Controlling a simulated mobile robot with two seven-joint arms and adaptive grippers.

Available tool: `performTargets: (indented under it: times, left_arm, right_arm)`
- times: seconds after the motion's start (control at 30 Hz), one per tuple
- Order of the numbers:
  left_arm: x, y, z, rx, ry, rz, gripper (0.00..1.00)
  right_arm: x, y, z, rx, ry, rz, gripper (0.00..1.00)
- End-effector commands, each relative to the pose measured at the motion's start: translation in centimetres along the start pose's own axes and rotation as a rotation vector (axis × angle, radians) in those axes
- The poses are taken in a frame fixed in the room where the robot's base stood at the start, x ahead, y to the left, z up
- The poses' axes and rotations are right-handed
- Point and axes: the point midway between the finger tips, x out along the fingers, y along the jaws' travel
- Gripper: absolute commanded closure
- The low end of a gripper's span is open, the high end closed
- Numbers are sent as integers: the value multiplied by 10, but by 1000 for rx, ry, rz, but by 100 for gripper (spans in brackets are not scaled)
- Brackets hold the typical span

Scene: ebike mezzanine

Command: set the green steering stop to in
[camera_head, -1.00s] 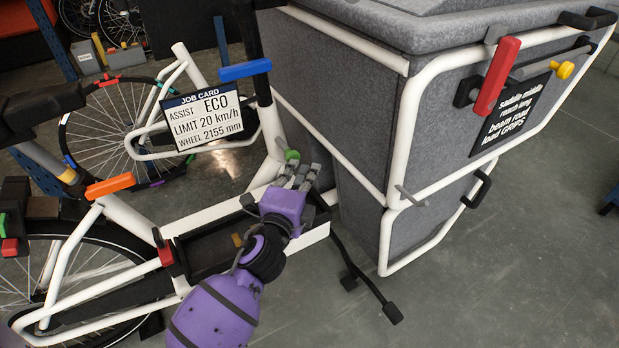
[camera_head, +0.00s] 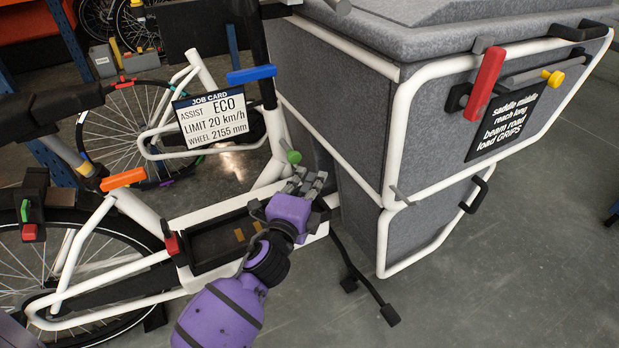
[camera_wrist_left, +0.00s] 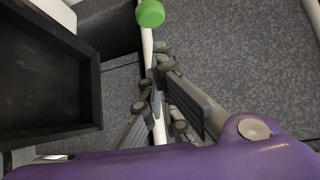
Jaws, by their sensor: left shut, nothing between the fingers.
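The green steering stop (camera_head: 294,157) is a small round knob on the white bike frame beside the grey cargo box. It also shows at the top of the left wrist view (camera_wrist_left: 150,13). My left gripper (camera_head: 307,178), on the purple arm, is just below the knob in the head view, apart from it. In the left wrist view its fingers (camera_wrist_left: 160,75) are shut and empty, with a gap between them and the knob. My right gripper is not in view.
The grey cargo box (camera_head: 345,125) with white rails stands close to the right of the gripper. A black open tray (camera_head: 215,245) lies to its left. A job card (camera_head: 212,118) and a blue lever (camera_head: 251,75) are behind. Open floor (camera_head: 500,290) lies at the right.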

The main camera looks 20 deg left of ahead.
Motion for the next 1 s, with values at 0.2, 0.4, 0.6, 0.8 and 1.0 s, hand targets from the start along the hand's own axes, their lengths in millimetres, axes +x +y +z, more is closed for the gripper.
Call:
performTargets:
  times: [0.2, 0.4, 0.6, 0.8, 1.0]
  left_arm:
    - [-50, -1, 1, -1, -2, 2, 100]
    - [-85, 0, 0, 0, -1, 2, 100]
    - [-99, 0, 0, 0, 0, 1, 100]
    - [-100, 0, 0, -7, 0, 0, 100]
    - [-105, 12, -4, -330, -11, 57, 100]
  right_arm:
    - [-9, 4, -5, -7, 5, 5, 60]
    - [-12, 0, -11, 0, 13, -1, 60]
    - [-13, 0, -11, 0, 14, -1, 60]
    - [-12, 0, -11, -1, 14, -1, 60]
    - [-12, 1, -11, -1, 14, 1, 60]
